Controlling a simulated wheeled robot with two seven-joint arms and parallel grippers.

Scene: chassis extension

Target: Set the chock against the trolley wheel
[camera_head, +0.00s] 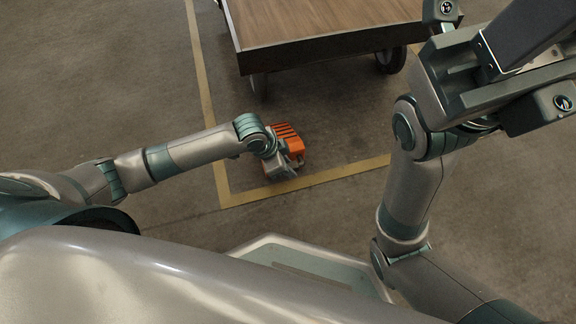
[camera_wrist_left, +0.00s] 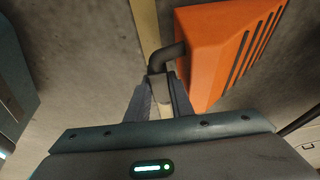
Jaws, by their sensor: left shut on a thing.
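The orange chock (camera_head: 288,133), ribbed with dark grooves, is low near the floor in the head view, apart from the trolley wheels. My left gripper (camera_head: 277,163) is at its near side. In the left wrist view the chock (camera_wrist_left: 213,45) is at the upper right, and my left gripper (camera_wrist_left: 160,92) is shut on its dark bent handle (camera_wrist_left: 164,57). The trolley (camera_head: 320,42) has a wooden deck and dark frame. Its near-left wheel (camera_head: 258,85) is beyond the chock; another wheel (camera_head: 390,60) is at the right. My right gripper's fingertips cannot be made out at the upper right.
Yellow floor tape (camera_head: 207,90) runs along the left and turns a corner, with another strip (camera_head: 330,175) passing on the near side of the chock. The concrete floor (camera_head: 130,70) is clear at the left. My right arm covers much of the right side.

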